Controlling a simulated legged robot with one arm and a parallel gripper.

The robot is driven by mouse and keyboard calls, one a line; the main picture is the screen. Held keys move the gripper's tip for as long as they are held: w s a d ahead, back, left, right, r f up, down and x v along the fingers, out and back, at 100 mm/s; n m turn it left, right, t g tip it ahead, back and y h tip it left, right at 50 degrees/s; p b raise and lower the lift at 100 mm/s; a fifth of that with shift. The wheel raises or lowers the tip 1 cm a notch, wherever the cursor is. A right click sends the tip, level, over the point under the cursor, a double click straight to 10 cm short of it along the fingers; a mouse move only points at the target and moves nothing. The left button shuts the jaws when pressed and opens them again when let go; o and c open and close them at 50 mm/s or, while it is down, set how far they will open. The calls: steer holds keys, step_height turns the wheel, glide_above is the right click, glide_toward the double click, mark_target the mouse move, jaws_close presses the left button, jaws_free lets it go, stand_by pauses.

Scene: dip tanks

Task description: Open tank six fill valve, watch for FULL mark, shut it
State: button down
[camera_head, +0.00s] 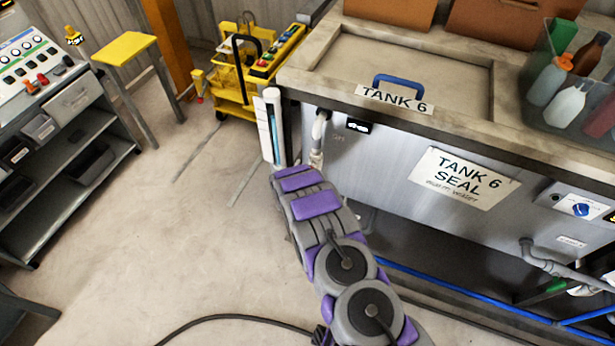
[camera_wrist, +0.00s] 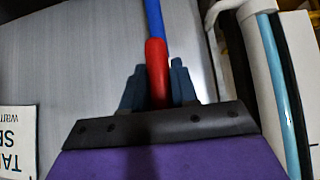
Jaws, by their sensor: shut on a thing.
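Tank 6 (camera_head: 385,125) is a steel tank with a label on its rim and a "TANK 6 SEAL" sign (camera_head: 463,178). At its left front corner stands a white sight gauge (camera_head: 267,130) with a tube. The gauge also shows in the wrist view (camera_wrist: 279,90), with light blue in the tube; I cannot read a FULL mark. In the wrist view my gripper (camera_wrist: 158,86) is shut on a red valve handle (camera_wrist: 156,62), a blue length continuing above it. In the head view my arm hides the gripper and handle. I cannot tell whether the valve is open.
A pale pipe (camera_head: 319,132) bends down beside the gauge. A yellow cart (camera_head: 250,75) and yellow-topped stool (camera_head: 124,48) stand behind on the left. A control bench (camera_head: 60,100) is at far left. Blue piping (camera_head: 470,294) runs low under the tank. Floor between is clear.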

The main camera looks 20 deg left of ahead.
steer(key=shift+a, duration=0.1)
stand_by(0.5)
steer(key=c, duration=1)
jaws_free()
steer(key=shift+w+a, duration=0.1)
steer(key=shift+o, duration=0.2)
steer(key=shift+s+r, duration=0.35)
steer(key=shift+r, duration=0.05)
steer(key=p+v, duration=0.2)
steer(key=v, duration=1.4)
steer(key=shift+a+p, duration=0.15)
steer(key=shift+p, duration=0.2)
steer(key=shift+s, duration=0.15)
steer(key=shift+r, duration=0.1)
